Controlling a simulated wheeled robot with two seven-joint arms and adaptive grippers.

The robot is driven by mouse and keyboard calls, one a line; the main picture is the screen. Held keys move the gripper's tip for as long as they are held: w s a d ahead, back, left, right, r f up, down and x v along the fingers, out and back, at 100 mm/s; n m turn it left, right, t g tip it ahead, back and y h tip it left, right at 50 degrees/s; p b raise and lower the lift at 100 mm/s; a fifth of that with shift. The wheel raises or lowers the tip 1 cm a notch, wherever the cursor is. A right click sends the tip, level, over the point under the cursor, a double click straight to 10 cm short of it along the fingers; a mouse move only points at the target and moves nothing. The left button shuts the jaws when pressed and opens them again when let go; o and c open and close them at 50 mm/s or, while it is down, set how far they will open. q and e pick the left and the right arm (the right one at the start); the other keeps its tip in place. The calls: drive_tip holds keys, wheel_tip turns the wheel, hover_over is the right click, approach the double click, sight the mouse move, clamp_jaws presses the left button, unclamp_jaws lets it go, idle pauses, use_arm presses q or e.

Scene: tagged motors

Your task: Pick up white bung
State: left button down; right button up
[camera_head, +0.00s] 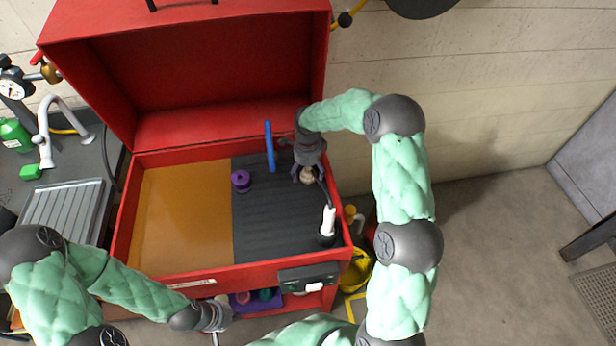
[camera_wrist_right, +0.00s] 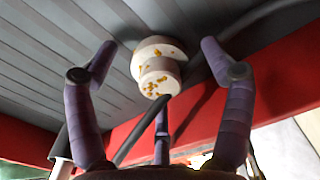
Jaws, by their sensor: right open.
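The white bung (camera_wrist_right: 157,62) is a two-step off-white disc with orange-brown specks, resting on the grey ribbed mat (camera_head: 270,215) in the red box. In the head view the bung (camera_head: 308,176) is small and partly covered by my right gripper (camera_head: 305,172). My right gripper is open, its purple fingers (camera_wrist_right: 158,78) spread around the bung; visible gaps separate the two side fingers from it. My left gripper (camera_head: 216,330) is outside the box's front edge, low in the head view; its fingers are too small to judge.
A purple spool (camera_head: 241,181) and an upright blue rod (camera_head: 270,147) stand left of the bung. A white-and-black tool (camera_head: 328,222) stands near the front right corner. The red box wall (camera_head: 333,200) is close on the right. The tan panel (camera_head: 185,215) is clear.

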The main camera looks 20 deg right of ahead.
drive_tip(key=shift+f, duration=0.1)
drive_tip(key=shift+c, duration=0.3)
drive_tip(key=c, duration=1.5)
